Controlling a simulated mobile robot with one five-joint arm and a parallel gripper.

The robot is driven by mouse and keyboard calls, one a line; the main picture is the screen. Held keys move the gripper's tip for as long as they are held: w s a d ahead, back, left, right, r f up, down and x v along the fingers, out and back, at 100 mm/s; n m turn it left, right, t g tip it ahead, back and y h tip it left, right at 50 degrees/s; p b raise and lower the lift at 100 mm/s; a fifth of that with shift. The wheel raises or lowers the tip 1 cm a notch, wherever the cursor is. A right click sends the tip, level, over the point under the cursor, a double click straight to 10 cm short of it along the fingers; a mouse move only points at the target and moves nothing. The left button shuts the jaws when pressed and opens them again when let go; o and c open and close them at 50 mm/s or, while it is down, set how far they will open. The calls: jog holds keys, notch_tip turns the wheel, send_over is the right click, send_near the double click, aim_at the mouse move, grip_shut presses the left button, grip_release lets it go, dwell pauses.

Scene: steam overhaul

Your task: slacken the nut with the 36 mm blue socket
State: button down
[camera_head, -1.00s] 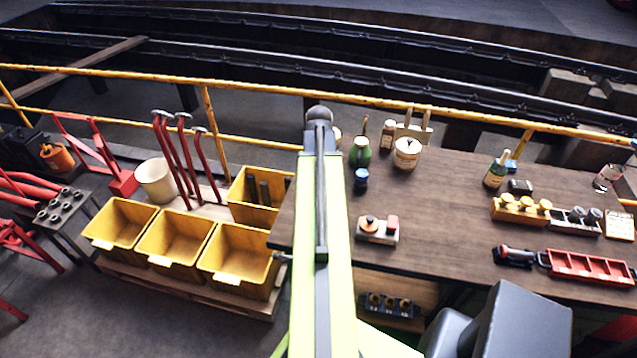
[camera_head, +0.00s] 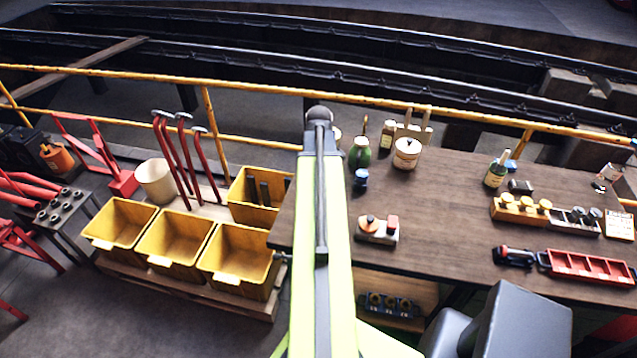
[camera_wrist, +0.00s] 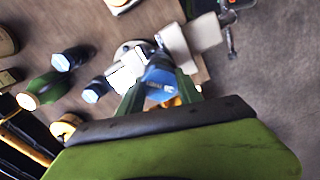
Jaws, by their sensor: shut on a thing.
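My gripper (camera_wrist: 160,84) shows in the wrist view with its two green fingers closed around a blue socket (camera_wrist: 157,86) that carries a small pale label. The label is too blurred to read. Bright white and pale metal parts lie right beside the socket, in the middle of the wrist view. I cannot tell whether the socket touches them, and I cannot make out the nut. In the head view my arm hides the gripper and the held socket.
Yellow bins (camera_head: 120,222) stand left.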

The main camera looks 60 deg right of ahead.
jog(key=n, duration=0.4)
dwell(0.3)
jog(key=shift+n, duration=0.6)
jog(key=shift+m, duration=0.3)
jog(key=shift+r+p, duration=2.1)
jog(key=shift+p, duration=0.05)
